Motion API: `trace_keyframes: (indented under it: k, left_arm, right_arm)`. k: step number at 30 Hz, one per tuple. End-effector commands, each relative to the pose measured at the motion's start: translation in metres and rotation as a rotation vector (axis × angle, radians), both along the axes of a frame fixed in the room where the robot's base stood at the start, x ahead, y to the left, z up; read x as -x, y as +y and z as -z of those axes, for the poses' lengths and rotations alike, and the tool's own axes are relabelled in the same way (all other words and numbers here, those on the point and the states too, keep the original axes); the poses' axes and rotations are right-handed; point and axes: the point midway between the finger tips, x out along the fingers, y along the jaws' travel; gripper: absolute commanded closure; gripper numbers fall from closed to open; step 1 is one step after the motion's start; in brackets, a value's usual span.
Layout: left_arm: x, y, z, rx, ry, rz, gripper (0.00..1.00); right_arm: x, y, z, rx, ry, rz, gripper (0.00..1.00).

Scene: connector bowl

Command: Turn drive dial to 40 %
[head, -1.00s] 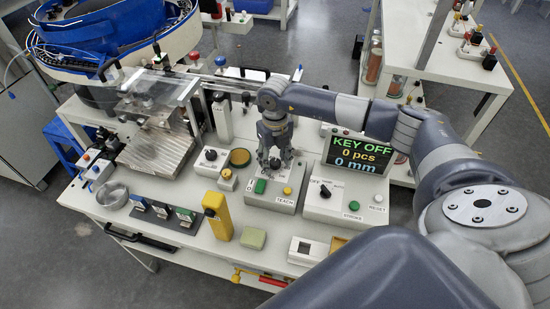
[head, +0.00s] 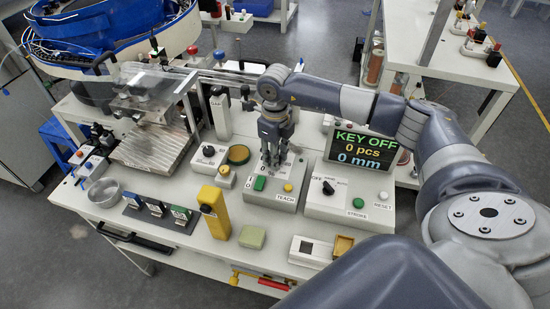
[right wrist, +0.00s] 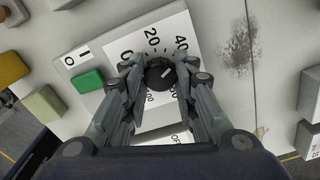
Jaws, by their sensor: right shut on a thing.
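The drive dial (right wrist: 160,74) is a small black knob with a white line, on a white plate marked 0, 20, 40 and higher numbers. The line points up and right in the right wrist view, roughly toward the 40 side; its exact reading is unclear. My right gripper (right wrist: 158,72) is shut on the dial, a finger on each side. My left gripper is out of view.
The green button (head: 260,183) and yellow button (head: 288,187) sit in front of the gripper. The STROKE box (head: 335,208) stands to the right, the display (head: 365,146) behind it. A black knob box (head: 209,157) and yellow post (head: 214,212) stand left.

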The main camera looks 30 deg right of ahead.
Motion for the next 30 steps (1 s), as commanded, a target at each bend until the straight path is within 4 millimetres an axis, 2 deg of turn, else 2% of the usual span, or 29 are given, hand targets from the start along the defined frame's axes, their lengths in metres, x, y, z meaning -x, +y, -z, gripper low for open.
trace_keyframes:
  k: [8, 9, 11, 23, 26, 30]
  left_arm:
    - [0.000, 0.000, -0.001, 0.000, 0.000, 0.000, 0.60]
    - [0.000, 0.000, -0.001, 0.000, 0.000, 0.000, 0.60]
    - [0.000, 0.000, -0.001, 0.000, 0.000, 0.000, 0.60]
    - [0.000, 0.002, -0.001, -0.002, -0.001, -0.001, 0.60]
    - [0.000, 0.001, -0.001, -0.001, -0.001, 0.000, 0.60]
    - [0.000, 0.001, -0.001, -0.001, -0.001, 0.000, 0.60]
  right_arm:
    - [0.000, 0.000, -0.001, 0.000, -0.001, -0.001, 0.97]
    - [0.000, 0.000, -0.001, 0.000, -0.001, -0.001, 0.64]
    - [0.000, 0.000, -0.001, 0.000, -0.001, 0.000, 0.52]
    - [-0.001, 0.000, -0.005, -0.001, -0.002, 0.000, 0.52]
    - [-0.002, 0.000, -0.018, 0.000, -0.005, 0.000, 0.52]
    - [-0.002, 0.000, -0.046, 0.000, -0.006, -0.001, 0.52]
